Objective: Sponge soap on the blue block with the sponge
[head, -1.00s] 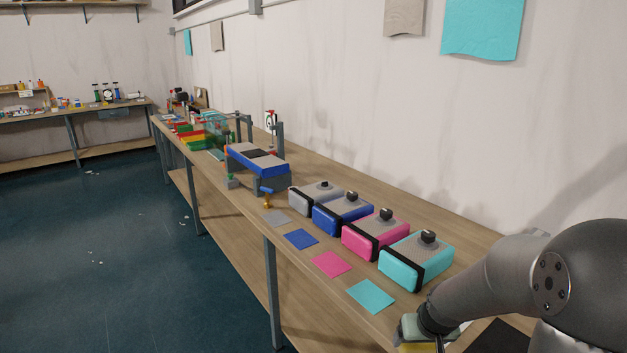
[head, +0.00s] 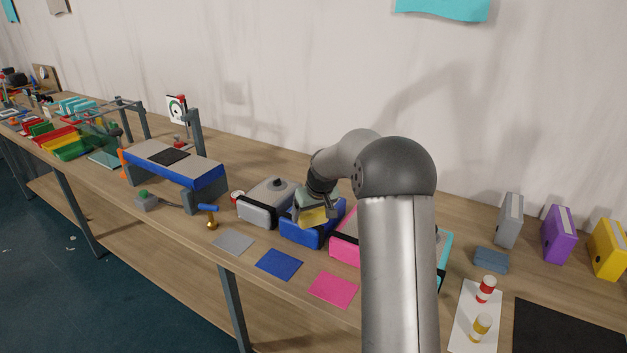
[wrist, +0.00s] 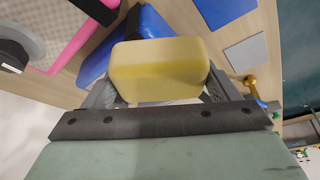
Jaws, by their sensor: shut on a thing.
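The blue block (head: 298,236) has a dark strap and stands on the bench between a grey block (head: 262,205) and a pink block (head: 345,246). My gripper (head: 314,204) is above the blue block, shut on a yellow sponge (head: 313,217). In the wrist view the sponge (wrist: 160,70) sits between both fingers, with part of the blue block (wrist: 146,22) behind it. The sponge overlaps the block's top in the head view; I cannot tell whether they touch. The arm and sponge hide much of the block's top. No soap can be made out.
Flat grey (head: 234,242), blue (head: 279,264) and pink (head: 333,290) squares lie in front of the blocks. A cyan block (head: 444,258) is partly behind my arm. Bottles (head: 481,326) stand on a white sheet at right.

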